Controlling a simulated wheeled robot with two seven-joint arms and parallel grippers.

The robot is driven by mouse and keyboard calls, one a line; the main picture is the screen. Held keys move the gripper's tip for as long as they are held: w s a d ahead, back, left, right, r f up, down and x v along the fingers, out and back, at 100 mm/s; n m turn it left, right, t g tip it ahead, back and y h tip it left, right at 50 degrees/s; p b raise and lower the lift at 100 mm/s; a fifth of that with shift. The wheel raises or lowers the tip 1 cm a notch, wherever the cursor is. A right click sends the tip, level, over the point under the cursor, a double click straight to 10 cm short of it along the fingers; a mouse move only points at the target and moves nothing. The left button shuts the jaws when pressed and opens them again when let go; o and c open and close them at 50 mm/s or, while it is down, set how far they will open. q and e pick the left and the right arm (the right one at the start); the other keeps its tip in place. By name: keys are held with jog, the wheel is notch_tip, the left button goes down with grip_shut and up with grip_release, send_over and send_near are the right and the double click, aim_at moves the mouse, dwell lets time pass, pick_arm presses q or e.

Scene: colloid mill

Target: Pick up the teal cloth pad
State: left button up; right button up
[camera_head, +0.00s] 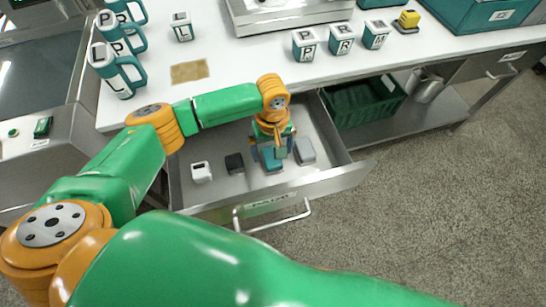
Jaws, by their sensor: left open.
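The teal cloth pad (270,164) lies in the open metal drawer (215,207), near the middle of its floor. My left arm reaches over the worktable and down into the drawer. My left gripper (273,153) points down right over the pad, with its fingers at the pad. The gripper and wrist hide part of the pad. The gripper is open, and I cannot tell whether the fingers touch the pad. My right gripper is not in view.
In the drawer are a white item (201,172), a dark block (234,163) and a grey item (305,151) close beside the gripper. Lettered mugs (116,72) and cups (305,45) stand on the worktable (235,65). A green crate (366,105) sits on the shelf right of the drawer.

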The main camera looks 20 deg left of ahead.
aim_at(272, 156)
pick_arm(q)
notch_tip(272, 156, down, 3)
jog(key=shift+a+f, duration=0.1)
jog(key=c, duration=1.4)
notch_tip(272, 156, up, 10)
jog(key=shift+r+p, duration=0.1)
jog(key=shift+p, duration=0.7)
jog(key=shift+c, duration=0.2)
